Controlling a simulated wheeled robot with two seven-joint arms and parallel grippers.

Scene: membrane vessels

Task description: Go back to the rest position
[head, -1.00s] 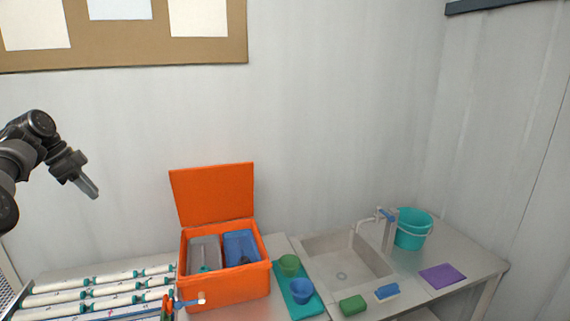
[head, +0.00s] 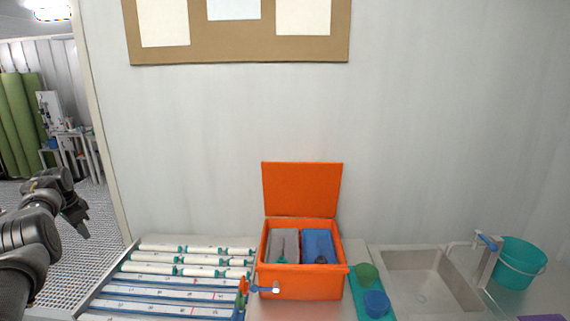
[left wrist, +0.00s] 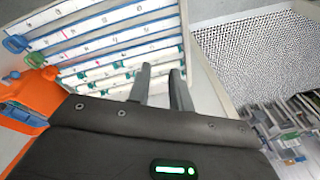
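My left gripper (head: 78,224) is at the left of the head view, in the air over the grated floor and left of the counter. In the left wrist view its two dark fingers (left wrist: 160,70) stand apart with nothing between them, so it is open and empty. My left arm comes in from the lower left edge. My right gripper is in neither view.
White membrane vessels (head: 196,260) lie in a rack on the counter. An open orange box (head: 304,286) with grey and blue contents stands beside it. A sink (head: 425,285) and a teal bucket (head: 519,262) are at right. Grated floor (head: 105,215) shows at left.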

